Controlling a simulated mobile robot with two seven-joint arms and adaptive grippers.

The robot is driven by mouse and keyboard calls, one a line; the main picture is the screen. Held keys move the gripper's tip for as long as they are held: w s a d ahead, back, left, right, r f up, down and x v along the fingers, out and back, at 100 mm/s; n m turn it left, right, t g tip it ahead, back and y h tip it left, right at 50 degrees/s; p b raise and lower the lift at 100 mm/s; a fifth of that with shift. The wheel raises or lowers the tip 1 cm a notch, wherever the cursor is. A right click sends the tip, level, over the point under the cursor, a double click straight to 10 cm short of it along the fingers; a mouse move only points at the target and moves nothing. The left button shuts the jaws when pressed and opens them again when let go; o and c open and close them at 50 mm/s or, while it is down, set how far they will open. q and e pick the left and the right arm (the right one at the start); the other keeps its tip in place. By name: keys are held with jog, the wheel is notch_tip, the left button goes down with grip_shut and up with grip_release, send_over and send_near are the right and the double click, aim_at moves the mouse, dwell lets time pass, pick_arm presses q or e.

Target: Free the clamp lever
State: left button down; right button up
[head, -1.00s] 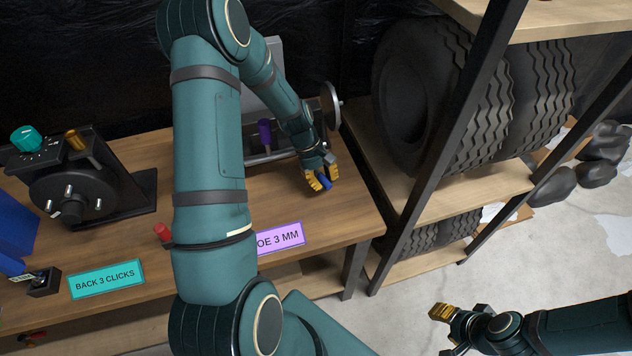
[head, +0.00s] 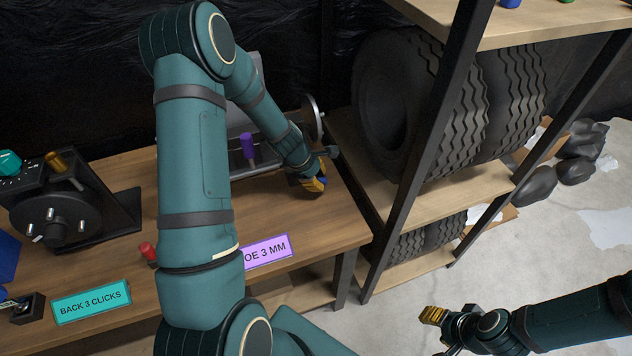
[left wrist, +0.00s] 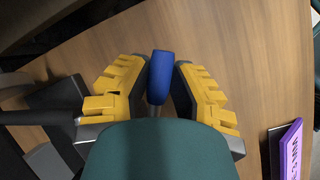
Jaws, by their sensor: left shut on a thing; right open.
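A lever with a blue grip (left wrist: 160,78) stands between the yellow fingers of my left gripper (left wrist: 161,84) in the left wrist view. I take it for the clamp lever; its thin metal shaft runs down behind my teal wrist. The lever's base is hidden. My right gripper (head: 434,315) is open and empty over the floor at the lower right.
A purple handle (head: 248,147) and a handwheel (head: 312,117) are close behind my left forearm. A red handle (head: 149,253), a teal sign (head: 92,302) and a purple sign (head: 267,251) are along the bench front. A tyre rack (head: 400,200) stands right of the bench.

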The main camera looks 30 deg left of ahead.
pick_arm(q)
jog(key=shift+w+a+f+n+y, duration=0.1)
jog(key=shift+w+n+y, duration=0.2)
jog(key=shift+n, duration=0.6)
jog(key=c, duration=0.8)
grip_release()
jog(key=shift+w, duration=0.15)
jog(key=shift+a, duration=0.1)
jog(key=v, duration=1.2)
jog(key=shift+s, duration=0.2)
